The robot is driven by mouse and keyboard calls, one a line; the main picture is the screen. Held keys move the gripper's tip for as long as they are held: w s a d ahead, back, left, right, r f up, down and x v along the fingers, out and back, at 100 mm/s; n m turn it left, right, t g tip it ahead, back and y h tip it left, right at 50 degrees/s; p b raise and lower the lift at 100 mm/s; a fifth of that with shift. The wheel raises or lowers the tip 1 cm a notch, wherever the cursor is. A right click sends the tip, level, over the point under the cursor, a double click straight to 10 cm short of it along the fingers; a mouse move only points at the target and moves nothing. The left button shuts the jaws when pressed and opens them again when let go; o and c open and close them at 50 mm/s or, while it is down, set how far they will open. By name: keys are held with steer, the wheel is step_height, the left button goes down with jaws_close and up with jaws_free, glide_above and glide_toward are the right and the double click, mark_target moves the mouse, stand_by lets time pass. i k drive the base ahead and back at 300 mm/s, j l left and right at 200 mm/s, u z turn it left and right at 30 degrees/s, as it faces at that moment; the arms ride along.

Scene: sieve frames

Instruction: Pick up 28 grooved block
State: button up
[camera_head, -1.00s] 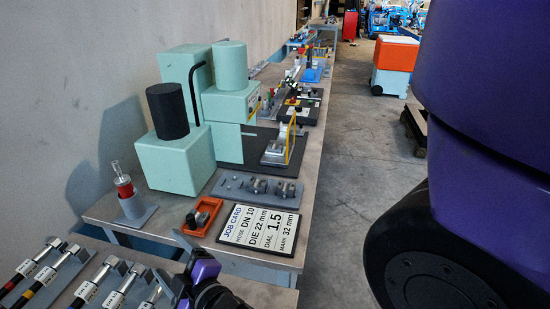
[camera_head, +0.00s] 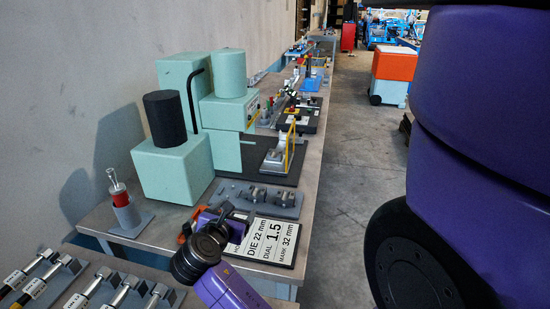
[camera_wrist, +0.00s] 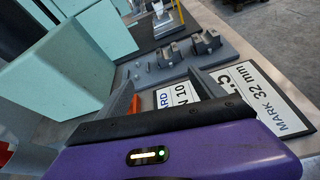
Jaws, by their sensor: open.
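Two dark grey grooved blocks stand on a grey plate (camera_head: 232,187) on the bench, a left one (camera_head: 257,194) and a right one (camera_head: 287,198). The wrist view shows them more closely, the left (camera_wrist: 169,56) and the right (camera_wrist: 206,41). I cannot read a 28 on either. My gripper (camera_head: 222,214) is open and empty, above the near part of the bench. It is in front of the plate and apart from both blocks. It hides part of the job card and most of an orange tray (camera_head: 184,232), whose contents are hidden.
The job card (camera_head: 272,240) lies at the bench's near right edge. Mint-green machine blocks (camera_head: 172,168) stand behind and left of the plate. A red-banded tool on a grey stand (camera_head: 122,205) is at left.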

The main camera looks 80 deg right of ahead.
mark_target(272, 156)
steer(key=l, duration=0.75)
steer(key=k+l, duration=0.1)
steer(key=l, duration=0.65)
